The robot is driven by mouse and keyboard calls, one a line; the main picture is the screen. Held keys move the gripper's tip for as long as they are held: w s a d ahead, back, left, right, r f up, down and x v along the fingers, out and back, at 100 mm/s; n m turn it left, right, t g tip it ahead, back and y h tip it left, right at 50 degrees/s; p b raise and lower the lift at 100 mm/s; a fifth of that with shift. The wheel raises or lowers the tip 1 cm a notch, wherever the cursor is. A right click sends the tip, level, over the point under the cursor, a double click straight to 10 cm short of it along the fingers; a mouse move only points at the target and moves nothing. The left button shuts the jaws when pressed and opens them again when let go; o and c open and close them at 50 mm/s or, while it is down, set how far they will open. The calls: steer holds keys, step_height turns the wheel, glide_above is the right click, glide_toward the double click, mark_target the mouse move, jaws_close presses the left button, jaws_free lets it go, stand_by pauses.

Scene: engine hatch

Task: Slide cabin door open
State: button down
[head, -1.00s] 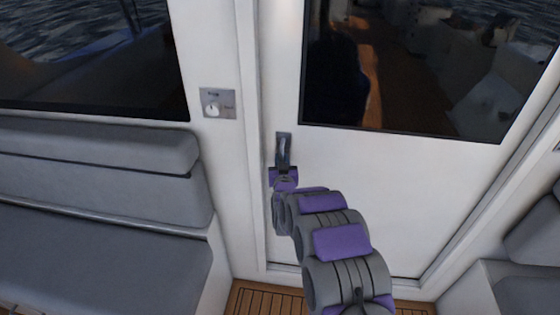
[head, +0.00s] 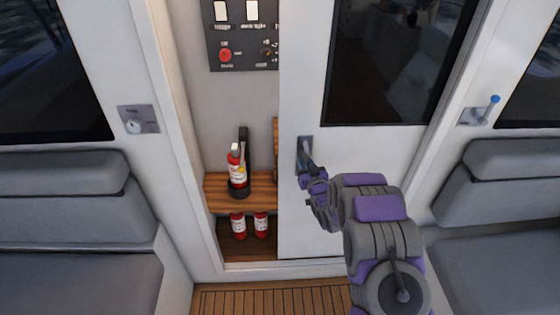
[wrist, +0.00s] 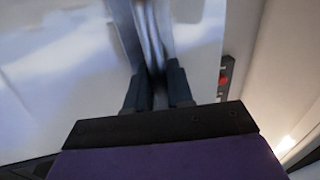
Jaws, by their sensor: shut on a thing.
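The white cabin door (head: 375,215) with a dark window stands partly open, with a gap on its left side. Its metal handle (head: 305,150) is near the door's left edge. My gripper (head: 311,172) is at the handle's lower part. In the wrist view, the two dark fingers of my gripper (wrist: 158,88) are on either side of the handle's metal bar (wrist: 150,40), shut on it. The door's white face (wrist: 60,70) fills the left of that view.
The opening shows a wooden shelf (head: 260,190) with a red fire extinguisher (head: 237,170), more red bottles below, and a switch panel (head: 240,35). Grey seats stand at left (head: 70,230) and right (head: 510,220). The wooden floor (head: 270,300) in front is clear.

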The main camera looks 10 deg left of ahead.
mark_target(391, 153)
steer(key=w+d+p, duration=0.1)
steer(key=w+d, duration=0.1)
steer(key=d, duration=0.9)
steer(key=w+d+p, duration=0.1)
steer(key=w+d, duration=0.2)
steer(key=d, duration=0.8)
steer(key=w+d+p, duration=0.2)
steer(key=w+d, duration=0.1)
steer(key=d, duration=0.9)
steer(key=shift+f, duration=0.1)
steer(key=c, duration=1.2)
jaws_free()
steer(key=shift+w+f, duration=0.1)
steer(key=shift+w, duration=0.1)
steer(key=shift+s, duration=0.1)
steer(key=shift+d, duration=0.15)
steer(key=p+v, duration=0.1)
steer(key=v, duration=1.6)
steer(key=shift+s+p, duration=0.15)
steer(key=shift+p, duration=0.15)
